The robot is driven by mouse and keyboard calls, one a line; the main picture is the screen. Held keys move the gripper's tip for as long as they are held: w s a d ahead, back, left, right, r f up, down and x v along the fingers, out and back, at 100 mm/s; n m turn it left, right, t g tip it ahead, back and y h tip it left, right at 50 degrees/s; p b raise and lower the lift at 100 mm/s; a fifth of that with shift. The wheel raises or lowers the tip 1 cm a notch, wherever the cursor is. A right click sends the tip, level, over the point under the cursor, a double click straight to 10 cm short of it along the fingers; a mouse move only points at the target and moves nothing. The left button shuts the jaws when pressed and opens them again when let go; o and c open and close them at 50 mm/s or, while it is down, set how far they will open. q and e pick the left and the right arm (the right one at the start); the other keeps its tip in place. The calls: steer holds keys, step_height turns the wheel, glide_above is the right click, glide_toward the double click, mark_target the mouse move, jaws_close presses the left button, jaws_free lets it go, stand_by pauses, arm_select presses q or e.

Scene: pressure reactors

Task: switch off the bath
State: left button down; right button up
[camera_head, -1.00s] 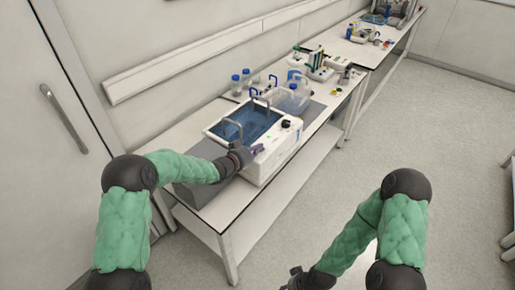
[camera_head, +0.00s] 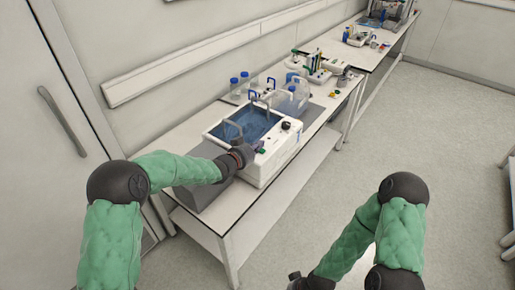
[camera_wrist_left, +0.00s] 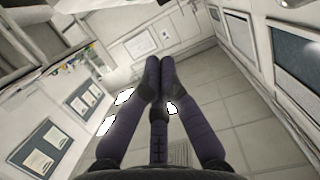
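The bath (camera_head: 265,170) is a white box with an open basin of blue water, standing on the near bench. A black knob (camera_head: 286,126) sits on its right side, and a small green spot (camera_head: 262,152) shows on its front beside my fingers. My left gripper (camera_head: 259,146) is at the bath's near front edge, close to that spot; I cannot tell whether it touches. In the left wrist view its fingers (camera_wrist_left: 159,62) are together with nothing seen between them. My right gripper (camera_head: 297,281) is low at the bottom edge, away from the bench, too small to read.
Blue-capped bottles (camera_head: 239,83) stand behind the bath, and a clear container (camera_head: 292,98) is beside it. More equipment (camera_head: 318,68) stands further along. The floor (camera_head: 400,135) to the right is clear.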

arm_select(q)
steer(key=p+v, duration=0.1)
steer(key=v, duration=0.7)
steer(key=shift+s+f, duration=0.15)
steer(key=shift+s, duration=0.3)
steer(key=shift+a, duration=0.1)
